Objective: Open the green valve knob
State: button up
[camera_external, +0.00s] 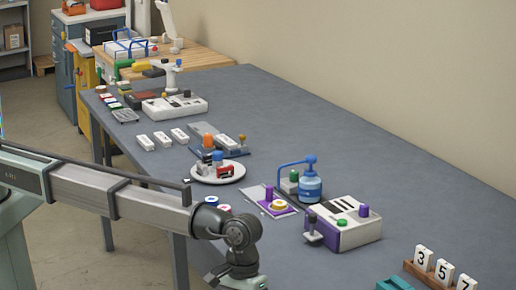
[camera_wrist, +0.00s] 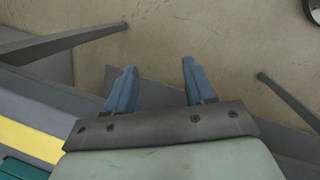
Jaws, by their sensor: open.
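Two green knobs show in the external view, and I cannot tell which is the valve. One green knob (camera_external: 342,222) is on the front of a white and purple box (camera_external: 355,235) at the right part of the table. Another green knob (camera_external: 294,176) is on a small device beside a blue bottle-like vessel (camera_external: 310,187). My gripper (camera_wrist: 158,64) is open and empty in the wrist view, its two blue fingers apart over floor. In the external view its fingers are not visible; my wrist is low at the table's front side, left of the box. Neither knob shows in the wrist view.
The long grey table (camera_external: 330,130) is mostly clear along its back. A white plate (camera_external: 218,174) with small items is left of the vessel. A purple knob (camera_external: 364,210) shares the box. Number tiles (camera_external: 443,269) stand front right. Grey bars (camera_wrist: 65,42) cross the wrist view.

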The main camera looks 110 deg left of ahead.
jog(key=w+a+r+n, duration=0.1)
jog(key=w+a+r, duration=0.1)
jog(key=w+r, duration=0.5)
jog(key=shift+n+t+y, duration=0.3)
jog(key=shift+n+y, duration=0.1)
jog(key=a+r, duration=0.1)
jog(key=a, duration=0.3)
jog(key=a+r, duration=0.2)
jog(key=a, duration=0.3)
jog(key=a+r, duration=0.2)
jog(key=a, duration=0.3)
jog(key=shift+s+a+r, duration=0.1)
jog(key=shift+s+a, duration=0.1)
jog(key=shift+s, duration=0.05)
jog(key=s+a+r+n+y, duration=0.1)
jog(key=a+r, duration=0.2)
jog(key=a, duration=0.9)
jog(key=s+a+r, duration=0.2)
jog(key=a+r, duration=0.1)
jog(key=a, duration=0.9)
notch_tip(320, 180, up, 5)
jog(key=g, duration=0.1)
send_over(294, 172)
jog(key=shift+n+y, duration=0.3)
jog(key=shift+n, duration=0.1)
notch_tip(294, 172, down, 14)
jog(key=shift+r, duration=0.15)
grip_shut()
